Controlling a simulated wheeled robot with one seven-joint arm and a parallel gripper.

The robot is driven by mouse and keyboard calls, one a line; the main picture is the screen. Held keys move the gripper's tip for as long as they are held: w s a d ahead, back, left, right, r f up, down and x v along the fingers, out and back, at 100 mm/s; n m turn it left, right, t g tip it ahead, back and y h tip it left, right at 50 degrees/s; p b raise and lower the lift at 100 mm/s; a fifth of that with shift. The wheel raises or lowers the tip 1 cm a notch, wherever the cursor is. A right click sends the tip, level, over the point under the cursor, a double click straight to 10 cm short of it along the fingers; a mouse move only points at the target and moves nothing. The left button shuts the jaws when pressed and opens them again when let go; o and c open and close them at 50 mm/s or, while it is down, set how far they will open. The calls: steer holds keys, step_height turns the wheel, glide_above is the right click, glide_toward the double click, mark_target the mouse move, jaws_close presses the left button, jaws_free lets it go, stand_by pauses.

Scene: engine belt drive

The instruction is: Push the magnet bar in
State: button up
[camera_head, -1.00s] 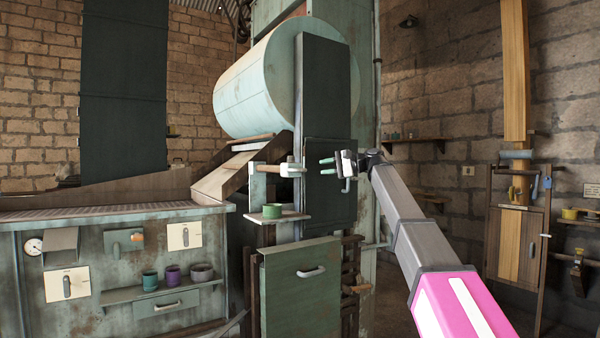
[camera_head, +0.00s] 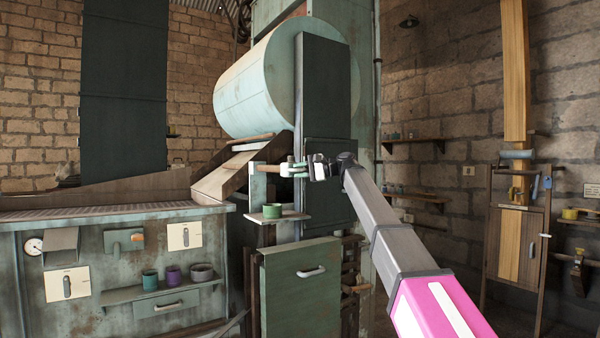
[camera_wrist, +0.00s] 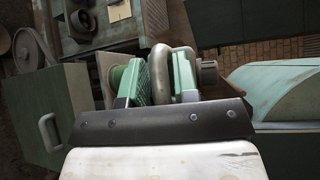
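The magnet bar (camera_head: 267,168) appears to be the brown rod with a grey end piece at the wooden bracket beside the big pale drum. My gripper (camera_head: 292,170) is at the bar's right end. In the wrist view its green fingers (camera_wrist: 158,84) stand on either side of one leg of the handle, very close to it. Whether they press on it I cannot tell. The bar's inner part is hidden.
A small shelf with a green cup (camera_head: 272,211) juts out just below the bar. A tall dark panel (camera_head: 322,85) stands right behind my gripper. A green cabinet (camera_head: 300,292) with a grey handle is below. Open space lies to the right.

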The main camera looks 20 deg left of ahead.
mark_target(268, 168)
jaws_close()
steer(key=w+a, duration=0.5)
steer(key=a, duration=0.1)
steer(key=w+a, duration=0.6)
steer(key=a, duration=0.1)
steer(key=w+a, duration=0.6)
steer(key=shift+w+a, duration=0.25)
steer(key=shift+a, duration=0.05)
jaws_free()
steer(key=shift+w+a, duration=0.1)
steer(key=d+r, duration=0.1)
steer(key=d, duration=0.9)
steer(key=shift+w+d+r, duration=0.25)
steer(key=shift+d, duration=0.15)
